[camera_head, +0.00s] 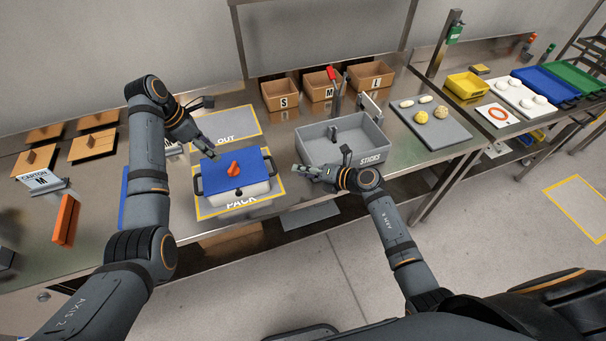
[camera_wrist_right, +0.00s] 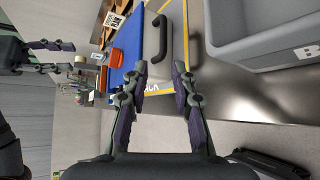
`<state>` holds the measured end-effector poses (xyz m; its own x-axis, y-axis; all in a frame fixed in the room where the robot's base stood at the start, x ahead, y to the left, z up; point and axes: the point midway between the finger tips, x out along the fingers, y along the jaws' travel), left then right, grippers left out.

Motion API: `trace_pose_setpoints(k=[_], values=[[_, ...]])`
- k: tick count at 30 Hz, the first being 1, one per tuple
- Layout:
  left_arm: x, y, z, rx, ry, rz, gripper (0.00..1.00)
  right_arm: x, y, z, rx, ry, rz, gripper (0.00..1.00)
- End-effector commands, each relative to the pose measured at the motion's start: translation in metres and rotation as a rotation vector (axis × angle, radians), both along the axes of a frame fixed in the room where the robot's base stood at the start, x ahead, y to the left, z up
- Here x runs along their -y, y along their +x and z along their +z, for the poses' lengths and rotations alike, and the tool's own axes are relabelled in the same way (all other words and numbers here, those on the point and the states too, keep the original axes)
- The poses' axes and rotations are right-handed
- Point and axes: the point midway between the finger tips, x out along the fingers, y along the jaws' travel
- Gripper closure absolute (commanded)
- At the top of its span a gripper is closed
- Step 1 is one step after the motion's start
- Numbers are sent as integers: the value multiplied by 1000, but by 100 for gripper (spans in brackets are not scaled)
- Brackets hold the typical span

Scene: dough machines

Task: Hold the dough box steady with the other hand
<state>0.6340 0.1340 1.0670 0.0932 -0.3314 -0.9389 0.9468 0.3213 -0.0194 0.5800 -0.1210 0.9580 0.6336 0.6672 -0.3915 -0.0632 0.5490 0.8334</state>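The dough box (camera_head: 238,196), white with a blue lid (camera_head: 222,172) and dark side handles, sits on the yellow-edged PACK mat (camera_head: 275,199).
Cardboard boxes (camera_head: 281,95) marked S, M and L stand behind. The OUT mat (camera_head: 240,122) behind the dough box is mostly clear. A CARTON M sign (camera_head: 42,180) stands at the left.

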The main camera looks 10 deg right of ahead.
Motion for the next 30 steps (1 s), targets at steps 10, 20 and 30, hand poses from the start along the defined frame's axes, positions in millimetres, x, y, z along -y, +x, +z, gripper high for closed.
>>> trace_pose_setpoints(k=[10, 20, 30], values=[[0, 0, 0, 0, 0, 0, 62, -13, 2, -11, 5, -21, 15, 73], [0, 0, 0, 0, 0, 0, 62, -57, 43, -37, 4, -21, 15, 73], [0, 0, 0, 0, 0, 0, 62, -74, 59, -49, 4, -23, 15, 73]])
